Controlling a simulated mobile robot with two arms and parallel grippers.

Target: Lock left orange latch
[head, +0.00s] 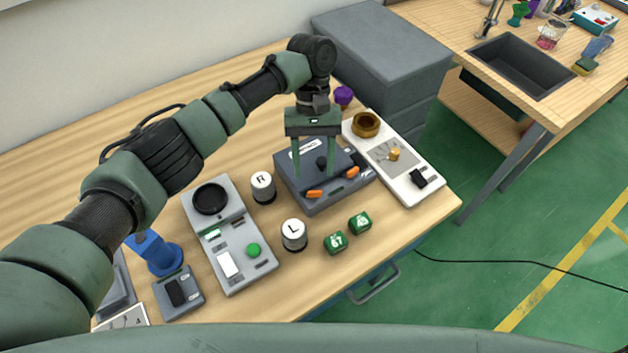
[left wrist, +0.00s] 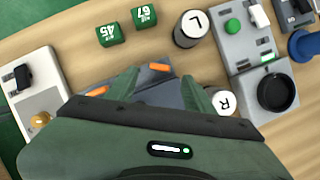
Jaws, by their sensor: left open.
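A dark grey box (head: 322,203) with two orange latches on its front edge stands on the wooden table. The left orange latch (head: 314,194) and the right orange latch (head: 352,172) show in the head view. In the left wrist view, which looks from the other side, orange latches show at the right (left wrist: 160,67) and the left (left wrist: 97,91). My left gripper (head: 317,172) is open, pointing down over the box with its fingers apart; nothing shows between them. I cannot tell if the fingertips touch the box. My right gripper is in neither view.
White cylinders marked R (head: 262,187) and L (head: 294,235) stand left of the box. Green cubes (head: 335,242) lie in front. A grey panel (head: 237,276) is further left, a white panel (head: 431,190) to the right. Some bare tabletop lies in front.

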